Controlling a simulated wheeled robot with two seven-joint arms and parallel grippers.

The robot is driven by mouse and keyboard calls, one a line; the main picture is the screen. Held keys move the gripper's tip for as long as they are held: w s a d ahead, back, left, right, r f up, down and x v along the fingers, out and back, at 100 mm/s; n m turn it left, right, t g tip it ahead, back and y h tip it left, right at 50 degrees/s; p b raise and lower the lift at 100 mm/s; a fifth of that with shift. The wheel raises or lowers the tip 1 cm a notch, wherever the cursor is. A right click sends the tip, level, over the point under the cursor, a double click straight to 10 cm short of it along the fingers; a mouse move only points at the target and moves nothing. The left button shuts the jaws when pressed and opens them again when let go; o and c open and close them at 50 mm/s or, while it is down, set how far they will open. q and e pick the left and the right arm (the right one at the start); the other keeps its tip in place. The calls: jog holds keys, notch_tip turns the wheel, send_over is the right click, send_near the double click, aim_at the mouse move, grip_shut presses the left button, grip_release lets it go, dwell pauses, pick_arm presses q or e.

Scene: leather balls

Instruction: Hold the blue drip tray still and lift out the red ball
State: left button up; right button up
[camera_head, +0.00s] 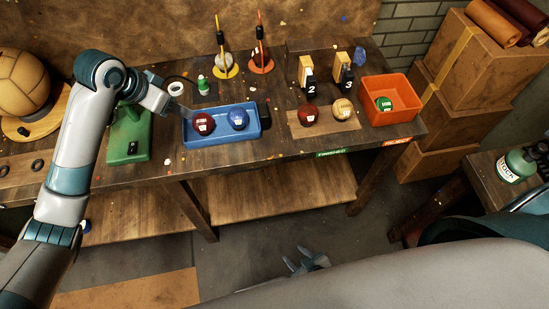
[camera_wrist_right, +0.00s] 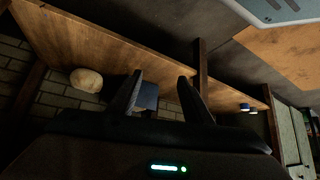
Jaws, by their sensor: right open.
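The blue drip tray (camera_head: 222,138) lies on the workbench, left of its middle. The red ball (camera_head: 203,122) sits in its left part and a blue ball (camera_head: 238,119) sits to the right; both carry white labels. My left gripper (camera_head: 184,113) is at the tray's left end, by the rim. Its fingers are too small to tell whether they grip the rim. My right gripper (camera_head: 306,259) is low in front of the bench, far from the tray, open and empty. Its spread fingers also show in the right wrist view (camera_wrist_right: 160,82).
An orange bin (camera_head: 392,113) holds a green ball (camera_head: 383,104). Another red ball (camera_head: 308,117) and a cream ball (camera_head: 342,108) lie on a wooden mat right of the tray. Upright tools (camera_head: 262,60) stand behind it. The bench front edge separates my right gripper from the tray.

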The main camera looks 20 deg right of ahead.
aim_at(263, 109)
jog(key=w+a+r+t, duration=0.3)
jog(key=w+r, duration=0.4)
jog(key=r, duration=0.3)
jog(key=w+a+r+t, duration=0.25)
jog(key=w+r, duration=0.45)
jog(key=r, duration=0.4)
jog(key=shift+w+d+r+m+t+h, duration=0.45)
jog(key=shift+w+r+m+t+h, duration=0.3)
jog(key=shift+r, duration=2.8)
jog(key=shift+w+d+r+m+t+h, duration=0.5)
jog(key=shift+r+m+t+h, duration=0.25)
jog(key=shift+r, duration=2.75)
jog(key=shift+w+d+r+m+t+h, duration=0.45)
jog(key=shift+w+r+m+t+h, duration=0.35)
jog(key=shift+r, duration=2.75)
jog(key=shift+s, duration=0.15)
jog(key=w, duration=0.5)
jog(key=w+d, duration=0.1)
jog(key=w, duration=1.1)
jog(key=shift+w+d, duration=0.2)
jog(key=shift+d, duration=0.2)
